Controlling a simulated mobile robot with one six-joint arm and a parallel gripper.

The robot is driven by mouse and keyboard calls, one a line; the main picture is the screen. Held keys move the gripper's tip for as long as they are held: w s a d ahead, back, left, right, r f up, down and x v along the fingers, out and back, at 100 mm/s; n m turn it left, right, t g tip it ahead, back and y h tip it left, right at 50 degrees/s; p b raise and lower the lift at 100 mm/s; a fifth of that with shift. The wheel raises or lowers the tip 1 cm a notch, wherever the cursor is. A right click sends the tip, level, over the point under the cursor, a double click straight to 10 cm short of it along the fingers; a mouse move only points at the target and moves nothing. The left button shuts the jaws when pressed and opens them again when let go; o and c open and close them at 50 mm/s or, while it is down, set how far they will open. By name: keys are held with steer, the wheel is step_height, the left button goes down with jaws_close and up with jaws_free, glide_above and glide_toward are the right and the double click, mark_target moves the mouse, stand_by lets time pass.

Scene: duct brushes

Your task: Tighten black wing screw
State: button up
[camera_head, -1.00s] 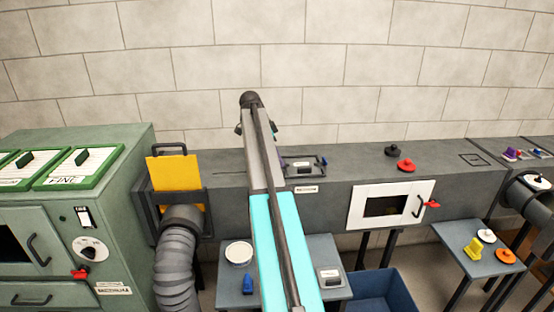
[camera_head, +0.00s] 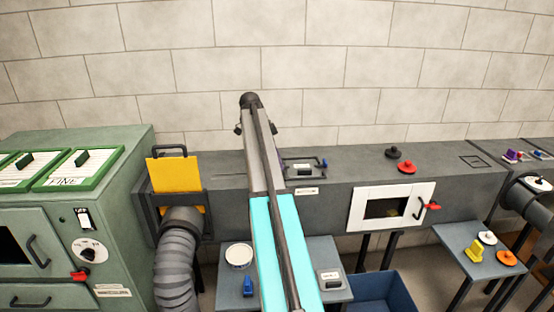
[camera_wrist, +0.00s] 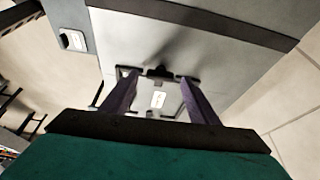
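The black wing screw (camera_wrist: 160,72) shows in the wrist view as a small dark winged shape at the edge of a pale hatch plate (camera_wrist: 172,104). My gripper (camera_wrist: 157,76) is open, with one finger on each side of the screw; a gap shows on both sides, and I cannot tell whether either finger touches it. In the head view the hatch (camera_head: 301,174) lies on top of the grey duct, with a blue knob (camera_head: 324,164) at its right end. My arm hides the hatch's left end and the gripper there.
A yellow plate (camera_head: 174,178) stands in the duct at left. Black and red knobs (camera_head: 406,167) sit on the duct top to the right, above a white-framed door (camera_head: 420,191). A small table (camera_head: 227,277) and a blue bin (camera_head: 385,292) stand in front.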

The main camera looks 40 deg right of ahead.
steer(key=shift+r, duration=0.15)
steer(key=b+v, duration=0.2)
steer(key=v, duration=1.1)
steer(key=shift+w+r+b, duration=0.15)
steer(key=shift+r+b, duration=0.1)
steer(key=shift+b, duration=0.1)
steer(key=shift+a, duration=0.1)
